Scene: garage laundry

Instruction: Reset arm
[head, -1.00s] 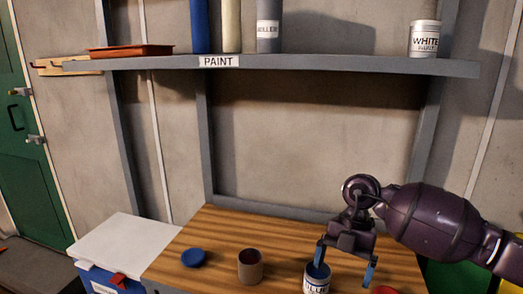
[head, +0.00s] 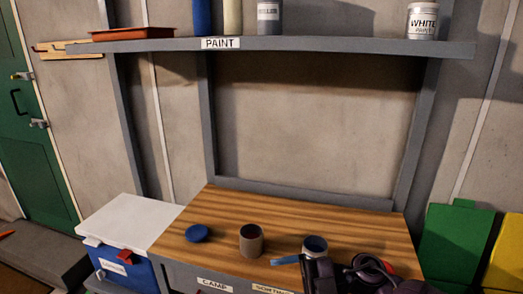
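My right gripper (head: 300,268) is low at the bottom right in the head view, in front of the wooden bench. One blue-tipped finger shows just left of the wrist; the other is hidden, so its opening is unclear. Behind it an open paint can (head: 315,244) with a blue label stands on the bench, its lower part hidden by the gripper. My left gripper is not in view.
The wooden bench (head: 290,215) holds a brown can (head: 251,240) and a blue lid (head: 197,233). A shelf labelled PAINT (head: 330,43) hangs above. A blue cooler (head: 128,268) stands left; green (head: 455,245) and yellow bins stand right.

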